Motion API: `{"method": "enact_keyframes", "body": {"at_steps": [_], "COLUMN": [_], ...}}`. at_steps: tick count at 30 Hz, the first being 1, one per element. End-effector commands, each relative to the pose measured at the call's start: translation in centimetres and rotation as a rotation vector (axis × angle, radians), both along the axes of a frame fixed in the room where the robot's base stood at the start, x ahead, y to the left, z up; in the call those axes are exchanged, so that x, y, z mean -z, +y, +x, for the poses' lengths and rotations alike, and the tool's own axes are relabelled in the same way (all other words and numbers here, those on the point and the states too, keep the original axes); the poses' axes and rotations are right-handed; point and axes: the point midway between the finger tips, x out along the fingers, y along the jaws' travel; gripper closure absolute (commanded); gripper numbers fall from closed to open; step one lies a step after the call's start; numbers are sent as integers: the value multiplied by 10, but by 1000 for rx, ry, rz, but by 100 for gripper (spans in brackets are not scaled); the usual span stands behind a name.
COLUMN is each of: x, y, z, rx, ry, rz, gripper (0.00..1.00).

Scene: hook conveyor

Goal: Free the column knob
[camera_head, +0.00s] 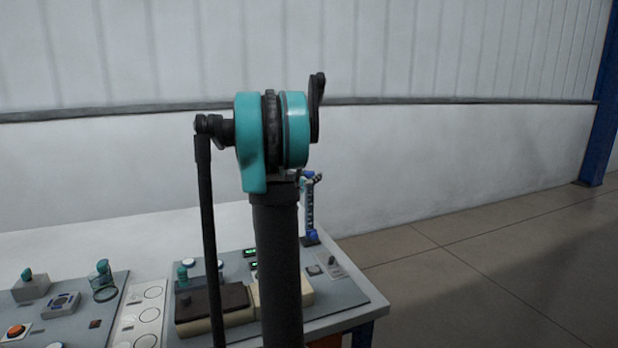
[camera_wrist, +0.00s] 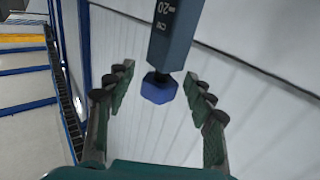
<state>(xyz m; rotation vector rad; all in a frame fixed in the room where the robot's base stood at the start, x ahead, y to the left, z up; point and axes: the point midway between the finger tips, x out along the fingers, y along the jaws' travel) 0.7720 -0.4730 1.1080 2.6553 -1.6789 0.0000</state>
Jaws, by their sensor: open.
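In the wrist view my gripper (camera_wrist: 158,74) is open, with a finger on each side of the blue faceted column knob (camera_wrist: 159,89). Gaps show between the knob and both fingers, and the right gap looks narrower. The knob sits at the end of a grey-blue square column (camera_wrist: 174,38) with white "20" lettering. In the head view a slim upright column (camera_head: 310,208) with blue markings stands on the table behind my arm. Small dark and teal parts crowd its top; I cannot tell which belong to my gripper.
The table (camera_head: 352,313) carries panels with buttons, knobs and boxes. A dark-topped cream block (camera_head: 211,310) sits partly behind my arm. Open floor (camera_head: 470,262) lies to the right, with a blue post (camera_head: 602,100) at the far right. A pale wall (camera_head: 430,165) stands behind.

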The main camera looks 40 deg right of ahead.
Motion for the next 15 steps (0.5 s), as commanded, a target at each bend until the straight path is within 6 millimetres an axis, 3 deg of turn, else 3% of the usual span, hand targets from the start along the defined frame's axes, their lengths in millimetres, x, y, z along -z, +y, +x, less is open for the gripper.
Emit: {"method": "enact_keyframes", "body": {"at_steps": [2,13,15], "x": [0,0,0], "y": [0,0,0], "z": [0,0,0], "rx": [0,0,-1], "ry": [0,0,0], "rz": [0,0,0], "gripper": [50,96,98]}}
